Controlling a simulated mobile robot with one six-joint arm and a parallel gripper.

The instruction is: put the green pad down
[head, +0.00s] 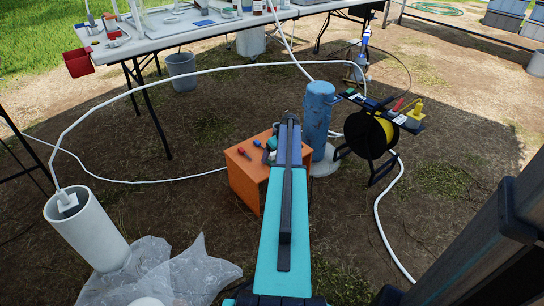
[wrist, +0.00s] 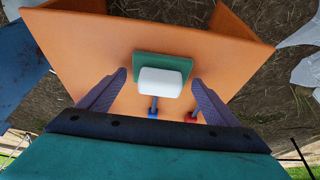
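The green pad (wrist: 140,66) has a white block (wrist: 165,82) on its face. In the wrist view it appears against the top of the orange box (wrist: 80,45). My gripper (wrist: 158,76) is open, with one purple finger on each side of the pad and a narrow gap showing on both sides. I cannot tell whether the pad rests fully on the box.
Red-handled (head: 242,152) and blue-handled (head: 257,143) tools lie on the box. A blue cylinder (head: 318,110) stands just behind it, and a cable reel (head: 369,135) is to the right. A white pipe (head: 88,232) with a hose stands at left.

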